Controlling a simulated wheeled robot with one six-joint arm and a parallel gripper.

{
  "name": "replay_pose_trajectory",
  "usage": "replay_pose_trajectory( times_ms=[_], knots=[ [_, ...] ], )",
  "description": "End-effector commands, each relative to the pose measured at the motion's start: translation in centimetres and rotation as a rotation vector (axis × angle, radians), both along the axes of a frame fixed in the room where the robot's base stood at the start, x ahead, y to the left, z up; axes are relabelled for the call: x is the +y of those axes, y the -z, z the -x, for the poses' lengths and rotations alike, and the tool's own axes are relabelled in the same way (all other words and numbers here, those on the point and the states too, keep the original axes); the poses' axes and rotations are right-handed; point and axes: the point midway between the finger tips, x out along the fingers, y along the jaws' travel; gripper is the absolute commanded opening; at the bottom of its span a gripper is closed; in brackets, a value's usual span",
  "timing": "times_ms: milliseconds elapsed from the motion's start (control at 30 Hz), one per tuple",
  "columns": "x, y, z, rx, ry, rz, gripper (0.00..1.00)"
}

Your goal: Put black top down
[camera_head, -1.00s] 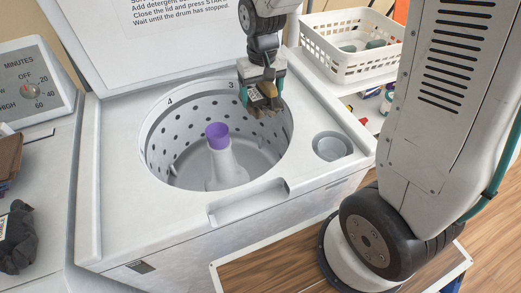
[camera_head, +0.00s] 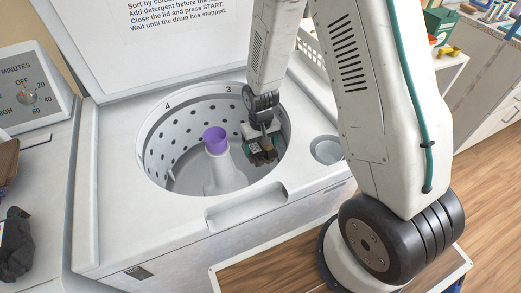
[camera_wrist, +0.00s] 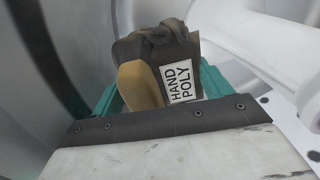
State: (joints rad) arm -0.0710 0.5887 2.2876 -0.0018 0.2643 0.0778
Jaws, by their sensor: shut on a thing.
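My gripper (camera_head: 262,150) is inside the drum of the open white washer (camera_head: 120,215), near its right wall. It is shut on a dark, folded garment, which I take to be the black top (camera_wrist: 155,42). In the wrist view, the top bunches between teal fingers and carries a white label reading "HAND POLY". A tan patch, perhaps a finger pad, lies against it. The agitator with a purple cap (camera_head: 215,140) stands left of the gripper. Whether the top touches the drum floor is unclear.
Another dark garment (camera_head: 15,245) and a brown folded one (camera_head: 8,160) lie on the left machine beside a timer dial (camera_head: 28,97). The washer's lid (camera_head: 140,45) is raised behind the drum. A round cup (camera_head: 326,149) sits right of the opening.

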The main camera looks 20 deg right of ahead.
Motion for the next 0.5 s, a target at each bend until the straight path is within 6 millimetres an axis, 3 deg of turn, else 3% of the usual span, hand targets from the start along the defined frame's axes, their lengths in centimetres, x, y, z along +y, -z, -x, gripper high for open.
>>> replay_pose_trajectory(
  times_ms=[133,500],
  knots=[
    [0.0,2.2,0.1,0.003,0.0,0.0,0.47],
    [0.0,2.6,0.0,0.001,0.0,0.0,0.47]
  ],
)
